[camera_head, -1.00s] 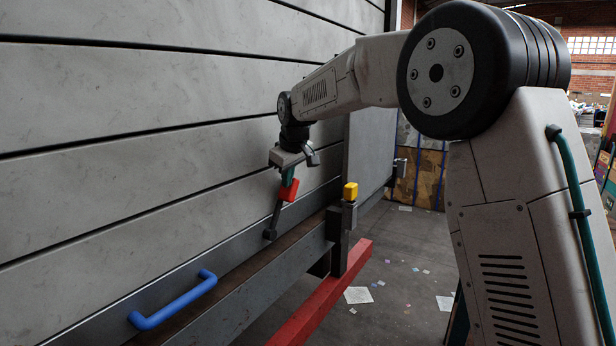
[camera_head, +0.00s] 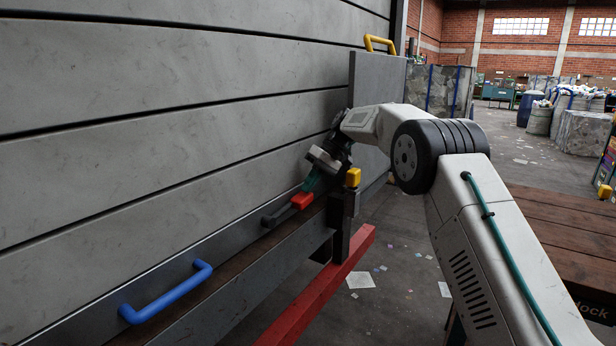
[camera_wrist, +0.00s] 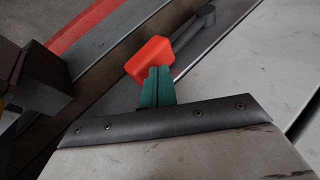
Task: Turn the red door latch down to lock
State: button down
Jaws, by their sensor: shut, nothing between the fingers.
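The red latch grip (camera_head: 302,200) sits at the end of a dark grey lever (camera_head: 279,215) low on the slatted grey door (camera_head: 180,90). The lever lies tilted, close to the door's lower rail, with its red end to the right and a little higher than its pivot. My gripper (camera_head: 311,183) has green fingers, is shut and empty, and is at the red grip. In the wrist view my gripper (camera_wrist: 157,75) has its tips at the lower edge of the red grip (camera_wrist: 150,58); I cannot tell whether they touch. The lever (camera_wrist: 195,28) runs to the upper right there.
A blue handle (camera_head: 165,293) is on the door's lower left. A post with a yellow top (camera_head: 352,177) stands just right of the latch, above a red bar (camera_head: 320,287). A yellow handle (camera_head: 378,43) is on the panel behind.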

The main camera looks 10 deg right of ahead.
aim_at(311, 193)
jog(key=shift+w+d+f, duration=0.1)
jog(key=shift+w+f, duration=0.05)
jog(key=shift+f, duration=0.4)
jog(key=shift+w+d+f, duration=0.1)
jog(key=shift+w+f, duration=0.05)
jog(key=shift+f, duration=0.75)
jog(key=shift+d+f, duration=0.15)
jog(key=shift+f, duration=0.15)
jog(key=shift+r, duration=0.6)
jog(key=r, duration=0.3)
jog(key=shift+s+r, duration=0.25)
jog(key=shift+s, duration=0.05)
jog(key=s+d+r, duration=0.1)
jog(key=s, duration=1.4)
jog(key=shift+s+d+r, duration=0.15)
jog(key=shift+d+r, duration=0.15)
jog(key=shift+d, duration=0.05)
